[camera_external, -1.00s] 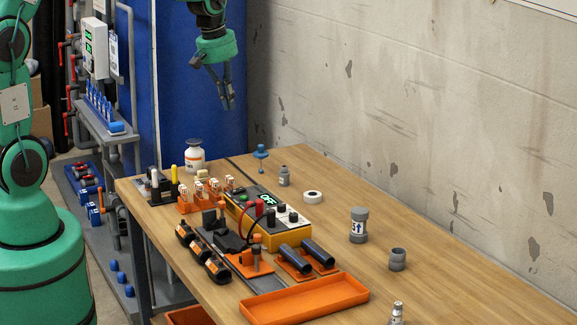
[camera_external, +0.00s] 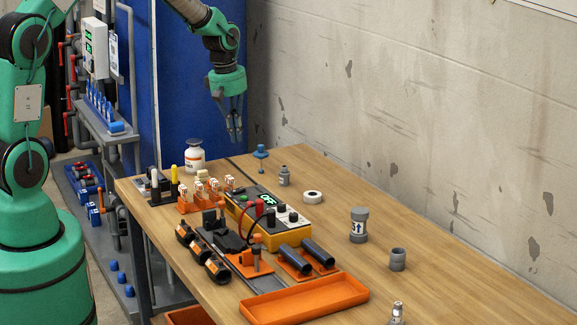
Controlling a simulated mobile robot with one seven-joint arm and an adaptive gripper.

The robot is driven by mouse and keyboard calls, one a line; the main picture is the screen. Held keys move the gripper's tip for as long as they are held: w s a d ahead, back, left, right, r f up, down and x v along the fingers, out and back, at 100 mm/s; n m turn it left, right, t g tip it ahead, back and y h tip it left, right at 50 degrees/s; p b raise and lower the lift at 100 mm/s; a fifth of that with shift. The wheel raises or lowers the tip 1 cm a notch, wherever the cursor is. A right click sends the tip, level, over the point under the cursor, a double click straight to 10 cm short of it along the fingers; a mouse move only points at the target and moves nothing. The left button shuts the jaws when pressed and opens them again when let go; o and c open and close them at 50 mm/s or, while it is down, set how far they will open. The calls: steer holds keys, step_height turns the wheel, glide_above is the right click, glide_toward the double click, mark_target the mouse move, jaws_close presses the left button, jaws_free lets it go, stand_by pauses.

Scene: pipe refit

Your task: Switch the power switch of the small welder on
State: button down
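The small welder (camera_external: 283,238) is a yellow and dark box in the middle of the table. Its top panel has a display (camera_external: 267,203) with green characters that seem to read "OFF", plus dark knobs and red and green plugs with cables. I cannot make out which small part is the power switch. My gripper (camera_external: 235,138) hangs above the back of the table, pointing down, behind and above the welder and apart from it. Its fingers look slightly spread, with nothing visible between them, but its opening is unclear at this size.
An orange rack (camera_external: 203,198) with white-topped pieces stands left of the welder. A white bottle (camera_external: 194,157) and a blue-topped piece (camera_external: 260,157) stand behind it. Black pipes (camera_external: 319,252) and an orange tray (camera_external: 305,299) lie in front.

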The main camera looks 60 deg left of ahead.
mark_target(243, 188)
steer(key=shift+f, duration=0.1)
steer(key=f+b, duration=0.1)
steer(key=f, duration=0.3)
steer(key=w+f+b, duration=0.1)
steer(key=f, duration=0.4)
steer(key=w+f+b, duration=0.1)
steer(key=f, duration=0.3)
steer(key=shift+f, duration=0.35)
steer(key=shift+p, duration=0.3)
steer(key=shift+w+f+g+p, duration=0.2)
steer(key=shift+g+p, duration=0.2)
steer(key=shift+p, duration=0.15)
steer(key=shift+f, duration=0.2)
steer(key=shift+s+r, duration=0.1)
steer(key=shift+s, duration=0.15)
steer(key=shift+s+r+p, duration=0.25)
steer(key=shift+s+p, duration=0.05)
steer(key=shift+s, duration=0.2)
